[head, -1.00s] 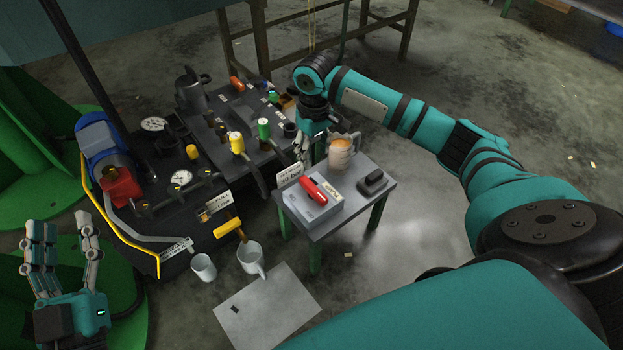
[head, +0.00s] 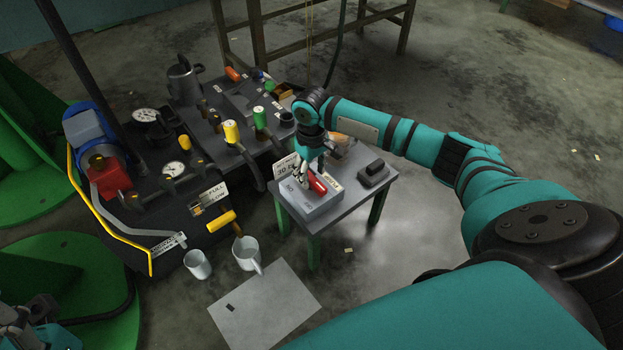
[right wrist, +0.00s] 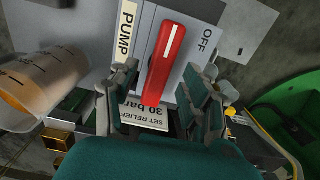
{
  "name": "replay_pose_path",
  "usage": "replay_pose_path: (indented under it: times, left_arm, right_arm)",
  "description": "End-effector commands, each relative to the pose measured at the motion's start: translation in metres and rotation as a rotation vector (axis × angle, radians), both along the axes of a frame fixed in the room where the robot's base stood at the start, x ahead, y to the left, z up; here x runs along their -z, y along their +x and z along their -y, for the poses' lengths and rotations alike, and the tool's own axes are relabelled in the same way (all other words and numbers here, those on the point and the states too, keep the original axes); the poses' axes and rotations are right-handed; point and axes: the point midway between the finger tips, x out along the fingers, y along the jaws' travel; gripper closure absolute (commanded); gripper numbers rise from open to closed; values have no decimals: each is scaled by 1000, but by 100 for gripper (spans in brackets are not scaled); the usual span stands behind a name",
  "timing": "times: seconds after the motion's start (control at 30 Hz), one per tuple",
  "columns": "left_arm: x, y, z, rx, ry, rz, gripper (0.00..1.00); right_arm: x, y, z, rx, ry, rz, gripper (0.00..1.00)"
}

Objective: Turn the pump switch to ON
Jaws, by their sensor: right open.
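The pump switch is a red lever (head: 318,185) on a grey box (head: 322,208) on the small grey table. In the right wrist view the red lever (right wrist: 163,65) has a white stripe at its upper end. A PUMP label (right wrist: 126,30) is left of it and an OFF label (right wrist: 207,42) is right of the striped end. My right gripper (head: 308,172) is open over the box, with its fingers (right wrist: 165,82) on either side of the lever. I cannot tell whether they touch it. My left gripper (head: 22,325) is partly cut off at the lower left corner.
A tan cup (right wrist: 45,85) stands close beside the right gripper. A black block (head: 373,172) sits on the table (head: 345,212). A relief-setting sign (head: 284,168) stands at the back edge.

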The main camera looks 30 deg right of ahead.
Motion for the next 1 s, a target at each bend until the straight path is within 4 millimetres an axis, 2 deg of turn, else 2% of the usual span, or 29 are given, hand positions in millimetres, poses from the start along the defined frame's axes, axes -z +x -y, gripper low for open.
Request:
replay_pose_path:
  times: [0.03,0.2,0.53,0.9,1.0]
  left_arm:
    - [7,1,0,0,1,-4,60]
    - [11,1,0,-1,2,-5,60]
    - [11,1,0,-1,2,-7,60]
    - [12,1,0,0,2,-8,60]
    - [12,1,0,0,2,-8,60]
  right_arm:
    - [10,0,0,0,0,0,52]
    - [22,0,0,0,0,1,52]
    - [23,0,0,0,0,1,52]
    - [23,0,0,1,0,1,100]
    - [23,0,0,1,0,1,100]
